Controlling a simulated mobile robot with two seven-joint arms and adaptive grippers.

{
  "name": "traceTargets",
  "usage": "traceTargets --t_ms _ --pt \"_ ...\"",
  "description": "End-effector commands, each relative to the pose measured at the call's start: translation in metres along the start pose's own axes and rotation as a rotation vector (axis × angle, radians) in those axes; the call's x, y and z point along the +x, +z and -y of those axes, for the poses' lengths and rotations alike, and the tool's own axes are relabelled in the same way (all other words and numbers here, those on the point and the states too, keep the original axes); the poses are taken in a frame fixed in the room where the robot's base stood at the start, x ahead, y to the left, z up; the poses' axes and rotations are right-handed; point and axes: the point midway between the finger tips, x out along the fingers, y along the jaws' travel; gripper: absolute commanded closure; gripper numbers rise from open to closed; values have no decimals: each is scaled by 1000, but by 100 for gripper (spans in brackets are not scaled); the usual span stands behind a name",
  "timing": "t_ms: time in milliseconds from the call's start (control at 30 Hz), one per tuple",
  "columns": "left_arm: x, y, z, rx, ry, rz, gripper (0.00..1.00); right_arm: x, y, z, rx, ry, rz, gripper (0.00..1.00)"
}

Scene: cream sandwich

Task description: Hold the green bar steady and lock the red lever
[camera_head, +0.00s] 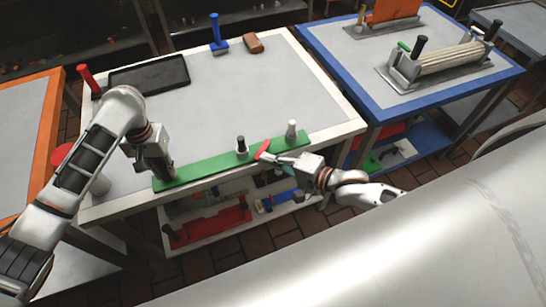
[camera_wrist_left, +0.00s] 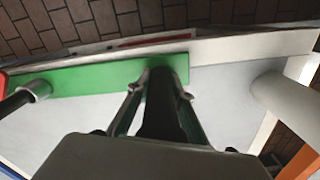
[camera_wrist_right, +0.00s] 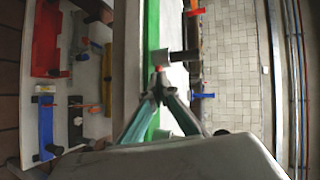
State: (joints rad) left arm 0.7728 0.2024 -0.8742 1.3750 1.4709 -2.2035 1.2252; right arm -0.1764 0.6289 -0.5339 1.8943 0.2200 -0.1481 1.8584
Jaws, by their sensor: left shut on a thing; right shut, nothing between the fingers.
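The green bar (camera_head: 205,169) lies along the front edge of the white-framed table, and its end shows in the left wrist view (camera_wrist_left: 95,76). My left gripper (camera_head: 163,172) is shut on a black handle (camera_wrist_left: 160,105) at the bar's left end. The red lever (camera_head: 262,150) is at the bar's front edge, beside a black-topped post with a pale collar (camera_head: 241,148). My right gripper (camera_head: 277,159) is shut and empty, with its tips at the lever; I cannot tell whether they touch. In the right wrist view the fingertips (camera_wrist_right: 158,78) largely hide the lever.
A white post (camera_head: 291,130) stands at the bar's right end. A black tray (camera_head: 150,75), a blue-handled tool (camera_head: 217,40) and a brown block (camera_head: 253,43) lie at the back. A red bin (camera_head: 212,222) sits on the shelf below. The table's middle is clear.

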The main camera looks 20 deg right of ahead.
Motion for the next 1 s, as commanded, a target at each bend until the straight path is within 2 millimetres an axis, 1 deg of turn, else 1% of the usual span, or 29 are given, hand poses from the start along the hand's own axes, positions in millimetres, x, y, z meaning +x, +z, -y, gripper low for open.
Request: traceTargets --t_ms 33,200,600,1000 --pt "0 0 -2 2 3 1 100 2 4 0 20 -2 -30 100" --pt "0 0 -2 2 3 1 100 5 3 0 33 7 -90 100" --pt "0 0 -2 2 3 1 100 19 10 4 30 7 -89 100" --pt "0 0 -2 2 4 0 100 25 12 6 28 8 -87 100"
